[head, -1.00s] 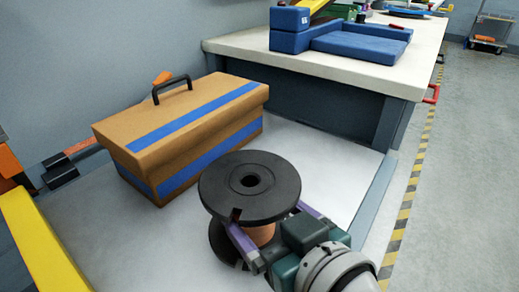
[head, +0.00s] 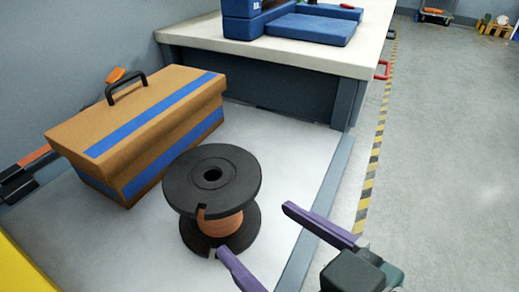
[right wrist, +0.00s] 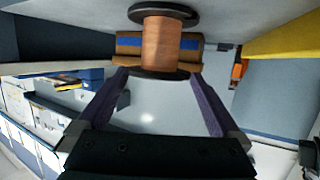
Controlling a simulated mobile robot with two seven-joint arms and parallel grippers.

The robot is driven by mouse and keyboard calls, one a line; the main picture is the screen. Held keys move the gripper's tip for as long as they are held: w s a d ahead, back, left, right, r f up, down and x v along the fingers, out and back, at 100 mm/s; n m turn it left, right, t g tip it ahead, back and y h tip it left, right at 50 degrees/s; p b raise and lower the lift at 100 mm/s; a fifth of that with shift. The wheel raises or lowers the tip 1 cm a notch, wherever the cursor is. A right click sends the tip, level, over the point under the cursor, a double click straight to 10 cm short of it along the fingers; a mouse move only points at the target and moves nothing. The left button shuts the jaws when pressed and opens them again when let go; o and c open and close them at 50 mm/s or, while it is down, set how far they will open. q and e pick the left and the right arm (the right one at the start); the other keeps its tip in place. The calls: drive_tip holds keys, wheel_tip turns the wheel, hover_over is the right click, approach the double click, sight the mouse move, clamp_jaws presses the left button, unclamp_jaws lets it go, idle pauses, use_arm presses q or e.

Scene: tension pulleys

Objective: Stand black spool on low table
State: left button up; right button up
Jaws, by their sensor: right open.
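The black spool (head: 211,181) with a copper-coloured winding stands upright on the low white table (head: 285,150). In the right wrist view the spool (right wrist: 163,45) shows beyond the fingertips, with its winding between the two flanges. My right gripper (head: 262,240) has two purple fingers spread apart, with nothing between them. It is to the right of and nearer than the spool, apart from it. In the right wrist view the open fingers (right wrist: 163,85) point towards the spool. My left gripper is not in view.
A brown toolbox (head: 140,135) with blue stripes and a black handle stands left of the spool. Behind is a higher workbench (head: 300,52) with blue blocks. A yellow edge (head: 22,268) is at the lower left.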

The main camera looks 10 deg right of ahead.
drive_tip(key=s+d+m+g+h, duration=0.4)
drive_tip(key=s+d+g+h, duration=0.3)
drive_tip(key=s+d, duration=0.5)
drive_tip(key=shift+d+f+g, duration=0.15)
drive_tip(key=shift+d+g, duration=0.75)
drive_tip(key=shift+g, duration=0.1)
drive_tip(key=shift+s, duration=0.1)
